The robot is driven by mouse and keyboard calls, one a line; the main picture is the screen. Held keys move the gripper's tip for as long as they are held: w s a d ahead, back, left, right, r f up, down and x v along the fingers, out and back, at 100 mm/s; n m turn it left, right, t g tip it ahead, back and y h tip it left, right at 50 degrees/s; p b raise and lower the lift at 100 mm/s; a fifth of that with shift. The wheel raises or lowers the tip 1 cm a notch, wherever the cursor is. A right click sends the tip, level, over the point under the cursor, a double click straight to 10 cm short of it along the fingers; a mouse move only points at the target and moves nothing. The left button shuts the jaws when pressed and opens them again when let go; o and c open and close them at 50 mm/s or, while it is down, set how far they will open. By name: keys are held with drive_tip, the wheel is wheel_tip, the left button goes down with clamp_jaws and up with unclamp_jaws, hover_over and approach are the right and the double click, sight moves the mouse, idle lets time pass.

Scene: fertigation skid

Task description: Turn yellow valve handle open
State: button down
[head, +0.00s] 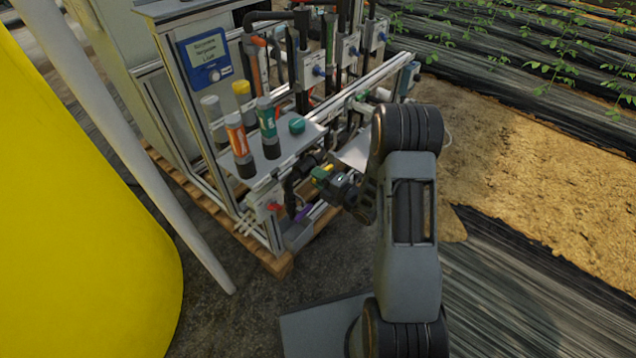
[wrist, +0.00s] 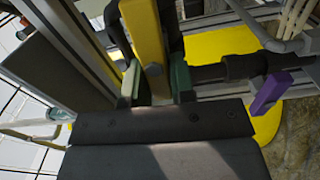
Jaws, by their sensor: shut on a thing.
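The yellow valve handle (wrist: 143,38) is a flat bar that runs from the top of the wrist view down between my fingers. My gripper (wrist: 157,82) is shut on it, with a greenish finger on each side. In the head view my gripper (head: 326,180) is low at the front of the skid, beside black piping, and a small bit of the yellow handle (head: 320,172) shows there. The gripper hides the rest of the handle and most of the valve body.
A purple handle (wrist: 270,92) is close to the right of my gripper in the wrist view. A red handle (head: 275,207) is on the lower pipework. A shelf (head: 272,165) with several bottles is above left. A big yellow tank (head: 70,220) stands at left. Open ground lies right.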

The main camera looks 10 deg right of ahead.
drive_tip(key=shift+f+n+b, duration=0.1)
drive_tip(key=shift+n+b, duration=0.3)
idle(0.3)
drive_tip(key=c, duration=1)
unclamp_jaws()
drive_tip(key=shift+c, duration=0.2)
drive_tip(key=shift+s, duration=0.1)
drive_tip(key=p+v, duration=0.2)
drive_tip(key=v, duration=1.1)
drive_tip(key=shift+s+d+p, duration=0.25)
drive_tip(key=shift+s+p, duration=0.05)
drive_tip(key=shift+s, duration=0.05)
